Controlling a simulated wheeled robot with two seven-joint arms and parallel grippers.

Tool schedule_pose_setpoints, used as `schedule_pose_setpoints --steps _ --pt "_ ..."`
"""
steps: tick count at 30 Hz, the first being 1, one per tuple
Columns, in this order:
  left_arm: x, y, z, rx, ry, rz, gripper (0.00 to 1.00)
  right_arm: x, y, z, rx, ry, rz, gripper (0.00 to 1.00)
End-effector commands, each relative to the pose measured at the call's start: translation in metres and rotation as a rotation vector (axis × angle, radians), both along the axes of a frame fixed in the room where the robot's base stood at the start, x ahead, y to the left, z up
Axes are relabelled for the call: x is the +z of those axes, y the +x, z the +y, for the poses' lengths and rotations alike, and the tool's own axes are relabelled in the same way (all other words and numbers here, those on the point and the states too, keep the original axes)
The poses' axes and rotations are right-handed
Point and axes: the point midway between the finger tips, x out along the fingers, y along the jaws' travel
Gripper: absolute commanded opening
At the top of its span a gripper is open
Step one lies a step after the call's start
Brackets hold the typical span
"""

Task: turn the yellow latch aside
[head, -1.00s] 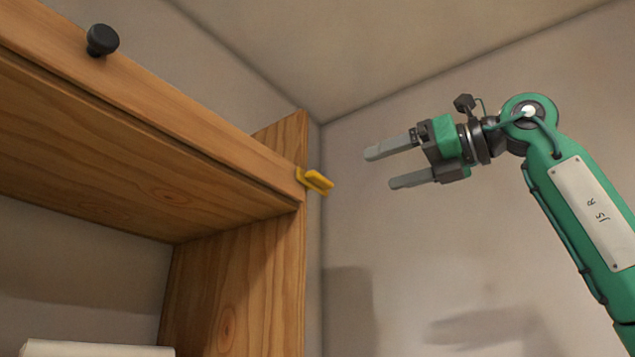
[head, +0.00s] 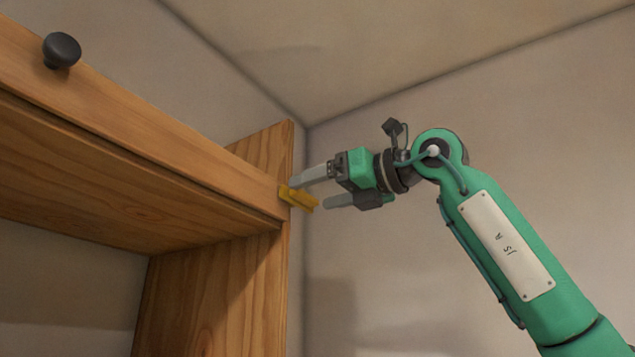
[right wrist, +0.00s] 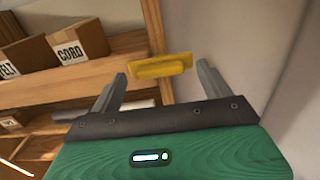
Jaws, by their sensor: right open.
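The yellow latch (head: 298,197) sits at the right end of the wooden cabinet's front board, by the side panel. In the right wrist view the latch (right wrist: 161,66) lies crosswise beyond and between my fingertips. My right gripper (head: 309,192) is open, with its fingers pointing left at the latch. In the head view its upper finger overlaps the latch's top, and its lower finger ends just right of it. Whether they touch, I cannot tell. In the right wrist view the open gripper (right wrist: 163,78) has nothing between its fingers. My left gripper is not in view.
A black round knob (head: 61,50) is on the cabinet's front board (head: 130,115). The right wrist view shows cardboard boxes, one marked CORD (right wrist: 78,42), on a shelf. A plain wall (head: 540,130) stands close on the right.

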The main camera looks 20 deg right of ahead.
Motion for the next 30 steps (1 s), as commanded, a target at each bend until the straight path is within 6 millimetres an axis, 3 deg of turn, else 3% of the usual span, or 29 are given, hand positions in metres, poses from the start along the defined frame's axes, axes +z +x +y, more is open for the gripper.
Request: schedule_pose_setpoints --steps 12,13,20,30 --pt "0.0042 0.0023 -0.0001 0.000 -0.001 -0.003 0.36 -0.0005 0.0083 0.0068 0.001 0.000 0.000 0.80" --pt "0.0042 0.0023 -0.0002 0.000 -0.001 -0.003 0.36 -0.0005 0.0083 0.0068 0.001 0.000 0.000 0.78" --pt "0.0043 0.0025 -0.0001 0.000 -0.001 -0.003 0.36 -0.0003 0.0082 0.0066 0.001 0.000 0.000 0.35" --pt "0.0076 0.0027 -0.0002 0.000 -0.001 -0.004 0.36 0.0006 0.0084 0.0065 0.001 -0.036 -0.028 0.35"
